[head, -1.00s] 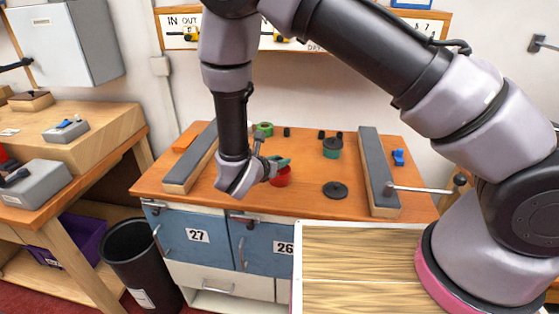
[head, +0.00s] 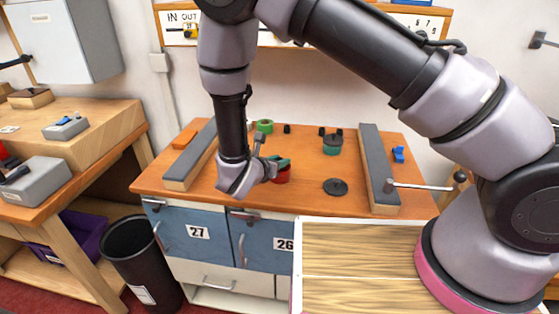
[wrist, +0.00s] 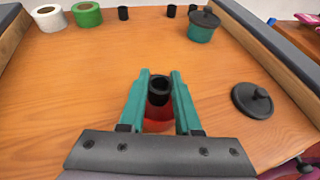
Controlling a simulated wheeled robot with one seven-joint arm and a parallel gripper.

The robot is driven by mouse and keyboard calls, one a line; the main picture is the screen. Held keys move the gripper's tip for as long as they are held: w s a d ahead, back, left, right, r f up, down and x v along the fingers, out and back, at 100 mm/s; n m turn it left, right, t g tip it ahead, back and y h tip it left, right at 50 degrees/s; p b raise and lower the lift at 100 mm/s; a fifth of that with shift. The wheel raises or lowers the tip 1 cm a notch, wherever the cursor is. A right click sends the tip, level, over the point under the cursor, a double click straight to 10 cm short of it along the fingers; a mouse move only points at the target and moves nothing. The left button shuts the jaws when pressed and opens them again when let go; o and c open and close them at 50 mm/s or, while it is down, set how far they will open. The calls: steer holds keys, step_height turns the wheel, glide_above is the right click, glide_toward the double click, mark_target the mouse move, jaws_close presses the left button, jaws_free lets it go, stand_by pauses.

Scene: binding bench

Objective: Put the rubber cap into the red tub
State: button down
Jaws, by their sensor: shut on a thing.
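The rubber cap (wrist: 159,90) is a small black hollow cylinder between the teal fingers in the wrist view. My gripper (wrist: 158,88) is shut on it, and the cap's open end faces the camera. The red tub (wrist: 157,126) shows just below the cap between the fingers, mostly hidden. In the head view, my gripper (head: 281,162) is over the red tub (head: 282,176), with the fingers close to its top. The cap is not clear in that view. I cannot tell whether the cap is above the rim or inside it.
A teal pot with a black lid (wrist: 202,26) stands at the back. A loose black lid (wrist: 252,100) lies to the right. Green tape (wrist: 87,14), white tape (wrist: 50,17) and small black pieces (wrist: 123,13) are at the back. Grey-topped rails (head: 380,168) flank the bench.

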steer(key=c, duration=0.5)
jaws_free()
steer(key=v, duration=1)
steer(key=w+d+r+m+g, duration=0.3)
steer(key=d+r+m+g, duration=0.7)
steer(key=d+r+m, duration=1.05)
steer(key=s+d+r+m+t+y, duration=0.1)
steer(key=s+d+r+m+y, duration=0.1)
steer(key=s+d+r+m, duration=0.1)
steer(key=s+d+r+m+t+y, duration=0.2)
steer(key=s+d+r+m+y, duration=0.1)
steer(key=d+r+m, duration=0.2)
steer(key=s+d+r+m+t+y, duration=0.1)
steer(key=s+d+r+m+y, duration=0.1)
steer(key=d+r+m, duration=0.3)
steer(key=shift+s+r+m+t, duration=0.15)
steer(key=shift+s+r+m, duration=0.1)
steer(key=shift+r+m, duration=0.4)
steer(key=shift+s+r+m+t, duration=0.15)
steer(key=shift+s+r+m, duration=0.2)
steer(key=shift+r, duration=0.45)
